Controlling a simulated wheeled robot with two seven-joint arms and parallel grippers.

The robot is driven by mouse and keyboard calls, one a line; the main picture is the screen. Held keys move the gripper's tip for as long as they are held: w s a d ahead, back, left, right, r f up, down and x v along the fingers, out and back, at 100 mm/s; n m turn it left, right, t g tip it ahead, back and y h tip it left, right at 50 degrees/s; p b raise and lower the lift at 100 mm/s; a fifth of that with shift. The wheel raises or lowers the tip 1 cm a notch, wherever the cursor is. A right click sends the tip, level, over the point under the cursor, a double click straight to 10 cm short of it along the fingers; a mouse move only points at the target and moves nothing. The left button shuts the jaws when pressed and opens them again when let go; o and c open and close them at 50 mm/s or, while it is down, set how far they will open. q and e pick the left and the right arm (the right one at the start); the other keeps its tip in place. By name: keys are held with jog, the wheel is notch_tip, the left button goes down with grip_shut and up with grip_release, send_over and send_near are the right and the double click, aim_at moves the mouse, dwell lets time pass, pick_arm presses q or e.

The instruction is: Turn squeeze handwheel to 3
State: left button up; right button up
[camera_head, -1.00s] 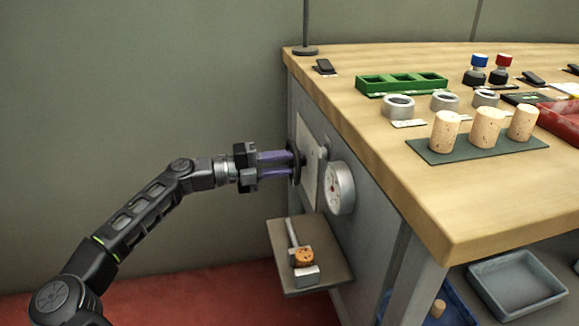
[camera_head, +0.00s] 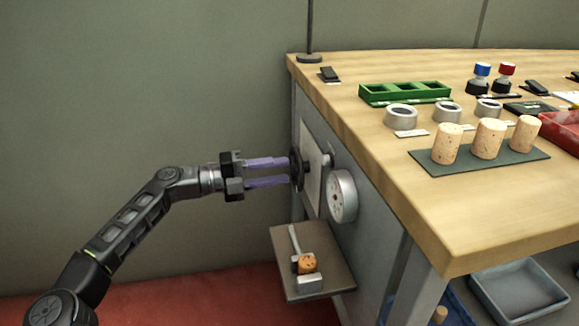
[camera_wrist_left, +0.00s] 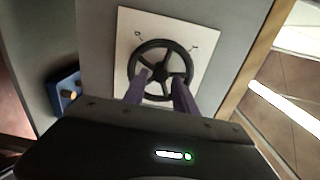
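The black spoked handwheel (camera_head: 297,168) is mounted on a pale plate (camera_head: 311,165) on the bench's end side. It also shows face-on in the left wrist view (camera_wrist_left: 163,45), with small marks on the plate that I cannot read with certainty. My left gripper (camera_head: 287,172) points at the wheel from the left. Its two purple fingers are apart, and their tips (camera_wrist_left: 160,77) lie at the wheel's face on either side of the hub. I cannot tell whether they touch it. The wheel's setting is not readable. My right gripper is out of view.
A round dial gauge (camera_head: 342,195) sits beside the plate. Below it a small shelf (camera_head: 325,282) holds a hammer-like tool and an orange-brown piece. On the bench top (camera_head: 460,215) stand corks, metal rings and a green tray (camera_head: 405,98). Left of the bench is free room.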

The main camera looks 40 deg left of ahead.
pick_arm(q)
jog(key=v, duration=0.3)
jog(key=shift+s+a+p, duration=0.25)
jog(key=shift+s+p, duration=0.1)
